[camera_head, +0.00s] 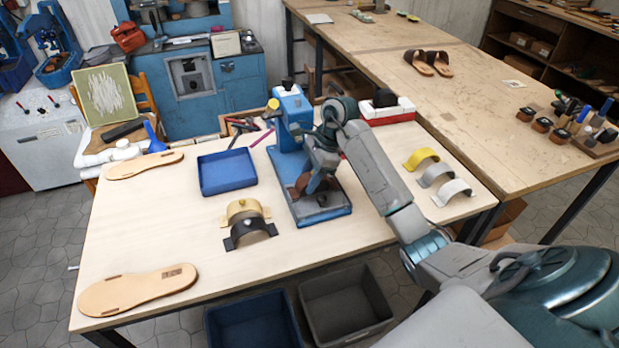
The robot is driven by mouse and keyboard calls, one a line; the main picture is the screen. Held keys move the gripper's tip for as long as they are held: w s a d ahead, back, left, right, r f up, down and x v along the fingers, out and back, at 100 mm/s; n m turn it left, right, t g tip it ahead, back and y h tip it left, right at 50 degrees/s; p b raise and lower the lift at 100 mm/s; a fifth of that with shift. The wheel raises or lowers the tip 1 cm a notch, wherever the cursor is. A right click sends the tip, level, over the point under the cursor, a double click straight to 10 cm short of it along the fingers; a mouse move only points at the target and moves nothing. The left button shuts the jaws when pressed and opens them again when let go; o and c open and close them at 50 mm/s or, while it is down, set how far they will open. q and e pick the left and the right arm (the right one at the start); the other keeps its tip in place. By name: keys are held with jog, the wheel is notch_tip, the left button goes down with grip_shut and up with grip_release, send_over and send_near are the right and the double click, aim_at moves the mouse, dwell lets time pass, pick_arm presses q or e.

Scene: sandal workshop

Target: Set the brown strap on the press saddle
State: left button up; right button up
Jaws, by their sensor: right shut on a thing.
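The blue press (290,112) stands in the middle of the light wooden table, with its grey and blue base plate (333,209) toward me. The brown strap (299,187) is over the press base. My right gripper (316,187) reaches in from the right and is shut on the brown strap. The gripper and wrist hide much of the strap and the saddle under it, so I cannot tell whether the strap touches the saddle. My left gripper is not in view.
A blue tray (227,172) and yellow and black straps on holders (247,225) lie left of the press. Yellow, grey and white straps (437,175) lie at right. Sandal soles (137,291) lie at left. A red and white box (388,111) stands behind my arm.

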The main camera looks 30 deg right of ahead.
jog(key=shift+f, duration=0.15)
jog(key=o, duration=1.4)
jog(key=shift+o, duration=0.2)
jog(key=shift+r+p, duration=0.3)
jog(key=shift+r, duration=0.95)
notch_tip(320, 180, up, 5)
jog(key=p, duration=0.4)
jog(key=shift+f+p, duration=0.15)
jog(key=shift+p, duration=0.15)
